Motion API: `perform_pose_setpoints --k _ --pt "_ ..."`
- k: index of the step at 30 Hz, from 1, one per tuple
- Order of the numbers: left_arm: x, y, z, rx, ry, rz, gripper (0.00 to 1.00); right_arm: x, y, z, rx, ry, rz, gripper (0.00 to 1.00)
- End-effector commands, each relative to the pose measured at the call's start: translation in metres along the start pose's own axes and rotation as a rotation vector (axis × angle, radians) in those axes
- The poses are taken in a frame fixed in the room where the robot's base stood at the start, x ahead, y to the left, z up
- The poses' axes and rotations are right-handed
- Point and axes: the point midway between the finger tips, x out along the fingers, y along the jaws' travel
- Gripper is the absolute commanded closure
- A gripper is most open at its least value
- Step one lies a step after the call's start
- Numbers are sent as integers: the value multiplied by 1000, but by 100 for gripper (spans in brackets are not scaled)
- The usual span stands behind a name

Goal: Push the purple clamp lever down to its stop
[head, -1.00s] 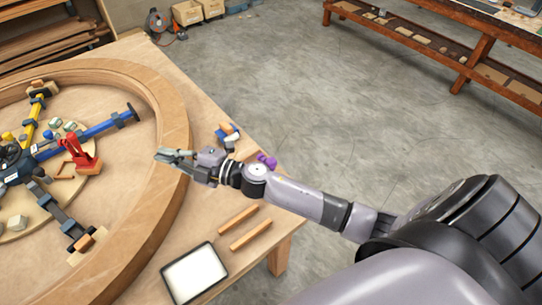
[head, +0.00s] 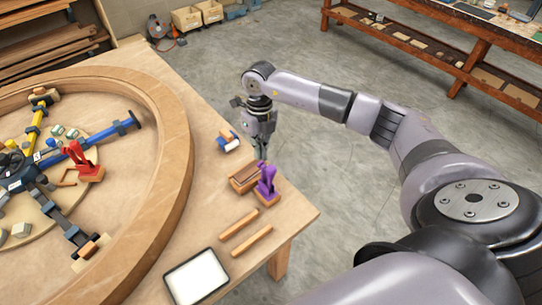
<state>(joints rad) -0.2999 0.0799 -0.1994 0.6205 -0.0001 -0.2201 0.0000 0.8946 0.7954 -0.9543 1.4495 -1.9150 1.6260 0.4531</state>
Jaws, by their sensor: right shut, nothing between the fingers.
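The purple clamp (head: 267,184) stands at the right part of the wooden table, with its lever pointing up. A small wooden block (head: 243,178) sits beside it on the left. My right gripper (head: 262,156) points down just behind the top of the purple lever. Its fingers are shut and empty. I cannot tell whether the fingertips touch the lever. My left gripper is out of view.
A large curved wooden ring (head: 183,150) fills the table's left side, with a red clamp (head: 85,165) inside it. Two wooden sticks (head: 245,230) and a framed white tray (head: 196,277) lie in front. A blue-and-orange item (head: 228,141) lies behind the block.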

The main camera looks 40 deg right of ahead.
Motion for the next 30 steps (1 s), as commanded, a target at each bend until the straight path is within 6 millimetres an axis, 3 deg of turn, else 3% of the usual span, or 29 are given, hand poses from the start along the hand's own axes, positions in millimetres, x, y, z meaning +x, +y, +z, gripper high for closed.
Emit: perform_pose_setpoints --k 3,6,18,23,30 --pt "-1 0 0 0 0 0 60 -9 -20 -2 21 18 -68 100" --pt "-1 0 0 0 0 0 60 -12 -27 -4 30 26 -92 100" --pt "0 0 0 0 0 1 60 -11 -28 -4 30 28 -95 100" --pt "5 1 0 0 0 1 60 -3 -28 -4 30 28 -94 100" --pt "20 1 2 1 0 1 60 25 -31 -5 30 29 -94 100"
